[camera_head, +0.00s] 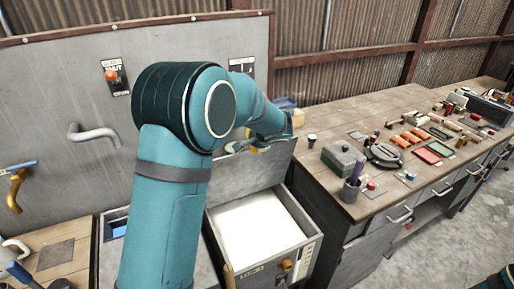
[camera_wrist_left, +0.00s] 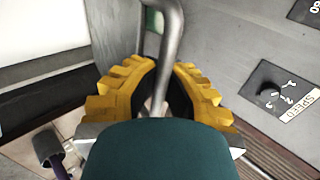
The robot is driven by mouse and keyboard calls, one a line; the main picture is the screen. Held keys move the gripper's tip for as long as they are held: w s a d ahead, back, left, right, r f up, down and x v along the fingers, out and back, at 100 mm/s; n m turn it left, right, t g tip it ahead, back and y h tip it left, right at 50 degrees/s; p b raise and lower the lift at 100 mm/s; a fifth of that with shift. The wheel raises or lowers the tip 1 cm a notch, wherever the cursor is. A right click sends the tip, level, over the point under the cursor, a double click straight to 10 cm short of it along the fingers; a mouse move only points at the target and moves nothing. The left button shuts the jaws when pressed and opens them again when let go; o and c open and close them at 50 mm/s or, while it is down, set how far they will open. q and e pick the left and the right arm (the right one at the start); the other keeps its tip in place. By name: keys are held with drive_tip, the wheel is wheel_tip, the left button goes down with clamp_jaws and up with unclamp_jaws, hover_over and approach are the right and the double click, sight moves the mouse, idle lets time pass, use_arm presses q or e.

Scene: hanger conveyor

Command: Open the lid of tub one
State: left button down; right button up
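A grey tub (camera_head: 313,238) stands open right of my left arm, its inside bright white. I take it for tub one; its front label is too small to read surely. Its grey lid (camera_head: 262,170) stands raised at the back. My left gripper (camera_head: 258,148) is at the lid's upper part, partly hidden by my arm. In the left wrist view, a bent metal handle (camera_wrist_left: 170,35) runs between the yellow fingers of this gripper (camera_wrist_left: 163,80), which appear closed around it. My right gripper is out of view.
A wooden workbench (camera_head: 335,205) with tools, a purple item in a cup (camera_head: 352,186) and a grey-green box (camera_head: 342,157) stands to the right. The back panel carries a handle (camera_head: 95,134) and a red button (camera_head: 111,75). A speed dial (camera_wrist_left: 272,92) shows in the wrist view.

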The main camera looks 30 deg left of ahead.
use_arm(q)
drive_tip(key=shift+w+a+r, duration=0.15)
drive_tip(key=shift+w+r, duration=0.1)
drive_tip(key=shift+r, duration=0.1)
drive_tip(key=c, duration=1)
unclamp_jaws()
drive_tip(key=shift+s, duration=0.15)
drive_tip(key=shift+f, duration=0.1)
drive_tip(key=v, duration=1.2)
